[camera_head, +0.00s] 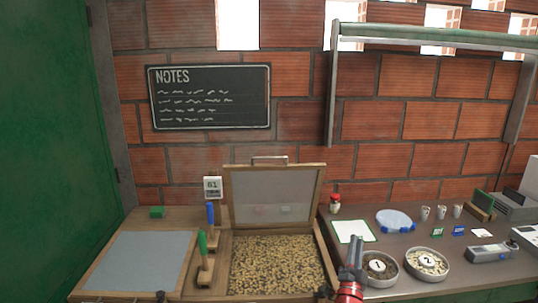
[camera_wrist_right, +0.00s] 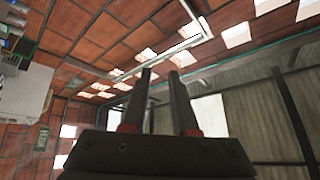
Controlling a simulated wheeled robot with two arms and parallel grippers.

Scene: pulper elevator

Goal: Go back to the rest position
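My right gripper (camera_head: 353,245) stands at the bottom of the head view, pointing up, in front of the right-hand table and just left of the tin marked 1. In the right wrist view its two dark fingers (camera_wrist_right: 160,74) are apart with nothing between them, and beyond them are the brick wall and ceiling. My left gripper does not show in either view.
A box of beans (camera_head: 278,264) has its lid (camera_head: 270,196) raised. Brushes with green (camera_head: 203,243) and blue (camera_head: 210,213) handles stand beside it. Tins marked 1 (camera_head: 378,280) and 2 (camera_head: 428,277) sit on the right table (camera_head: 400,240). A metal frame (camera_head: 430,40) hangs above.

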